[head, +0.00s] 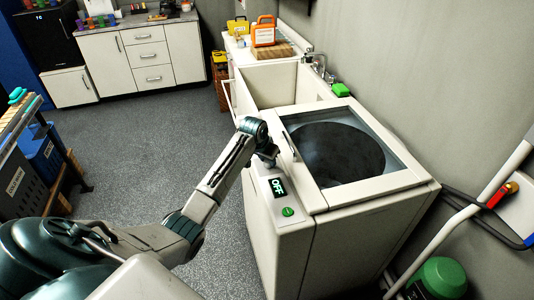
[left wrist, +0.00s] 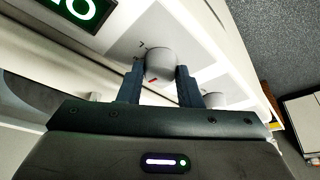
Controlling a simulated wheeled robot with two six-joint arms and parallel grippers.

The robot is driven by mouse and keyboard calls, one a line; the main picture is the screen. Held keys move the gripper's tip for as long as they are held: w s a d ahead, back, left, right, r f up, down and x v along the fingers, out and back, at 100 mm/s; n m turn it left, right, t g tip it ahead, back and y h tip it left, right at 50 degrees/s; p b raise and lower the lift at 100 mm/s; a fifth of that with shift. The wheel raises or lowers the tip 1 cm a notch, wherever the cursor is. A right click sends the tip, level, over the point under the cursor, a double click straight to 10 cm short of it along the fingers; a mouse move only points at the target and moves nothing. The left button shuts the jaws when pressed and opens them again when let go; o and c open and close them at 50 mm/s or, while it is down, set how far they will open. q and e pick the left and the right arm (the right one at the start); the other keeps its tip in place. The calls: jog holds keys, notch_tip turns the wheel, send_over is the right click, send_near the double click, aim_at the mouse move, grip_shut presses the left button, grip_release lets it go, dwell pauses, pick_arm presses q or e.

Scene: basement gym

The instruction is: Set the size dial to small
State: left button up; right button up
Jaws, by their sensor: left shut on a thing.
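The white top-loading washer (head: 300,240) has a control strip along its left side, with a lit display (head: 278,187) reading OFF and a green button (head: 288,211). My left gripper (head: 268,155) is at the strip beyond the display. In the left wrist view, my left gripper (left wrist: 158,75) is shut on a round white dial (left wrist: 157,50), one dark finger on each side. A red mark shows near the dial's lower edge. A second white knob (left wrist: 215,99) sits beside the right finger. The dial's labels are not readable. My right gripper is not in view.
A white sink basin (head: 280,88) adjoins the washer's far side. An orange container (head: 263,32) stands on the counter behind. A dark blue crate (head: 40,155) is at the left. The grey floor between is clear.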

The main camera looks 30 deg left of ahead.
pick_arm(q)
jog(key=shift+n+p, duration=0.4)
jog(key=shift+n, duration=0.1)
jog(key=o, duration=1)
jog(key=shift+c, duration=0.2)
jog(key=b+v, duration=0.3)
jog(key=v, duration=0.8)
jog(key=shift+d, duration=0.2)
